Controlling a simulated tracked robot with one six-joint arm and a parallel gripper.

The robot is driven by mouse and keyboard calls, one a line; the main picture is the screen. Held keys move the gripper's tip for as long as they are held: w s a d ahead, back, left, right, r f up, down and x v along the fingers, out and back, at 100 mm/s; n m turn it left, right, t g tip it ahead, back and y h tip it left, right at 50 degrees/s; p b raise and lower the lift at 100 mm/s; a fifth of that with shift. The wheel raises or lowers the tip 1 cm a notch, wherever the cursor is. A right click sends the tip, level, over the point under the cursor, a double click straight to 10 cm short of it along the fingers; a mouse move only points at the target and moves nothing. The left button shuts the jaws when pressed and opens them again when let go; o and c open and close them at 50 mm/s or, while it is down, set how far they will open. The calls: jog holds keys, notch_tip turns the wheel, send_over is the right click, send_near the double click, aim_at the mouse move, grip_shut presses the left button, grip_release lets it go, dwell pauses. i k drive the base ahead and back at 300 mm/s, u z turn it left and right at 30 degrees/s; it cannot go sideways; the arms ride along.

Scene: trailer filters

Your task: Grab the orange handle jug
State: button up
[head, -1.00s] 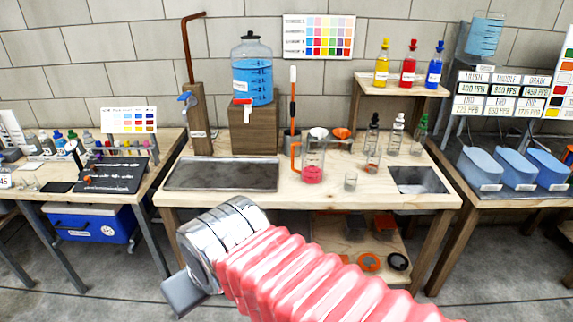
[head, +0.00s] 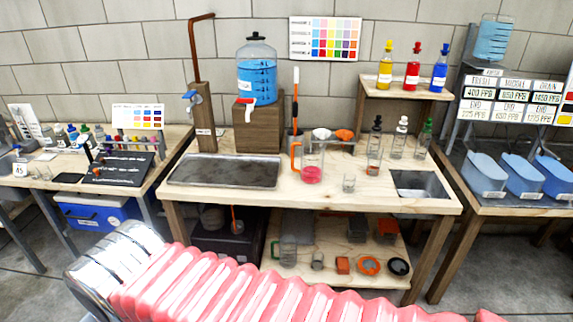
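The orange handle jug (head: 312,163) is a clear jug standing upright on the middle wooden table. Its orange handle is on its left side, and pink-red material lies in its bottom. My arm, with a pink ribbed sleeve and a silver end, crosses the bottom of the head view in front of the table. The silver end is at the lower left, well short of the jug and apart from it. The fingers of my gripper are not visible; they are cut off by the lower edge or hidden behind the arm.
The wooden table (head: 330,194) holds a dark tray (head: 225,171), a small clear beaker (head: 349,183), dropper bottles and a metal basin (head: 418,184). A blue water container (head: 257,75) stands on a wooden block behind. A lower shelf (head: 335,262) holds a green-handled jug (head: 287,252) and small parts.

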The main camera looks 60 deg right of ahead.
aim_at(307, 161)
jog(key=u, duration=0.6)
jog(key=k, duration=1.2)
jog(key=z, duration=1.25)
jog(key=i, duration=1)
jog(key=z, duration=0.05)
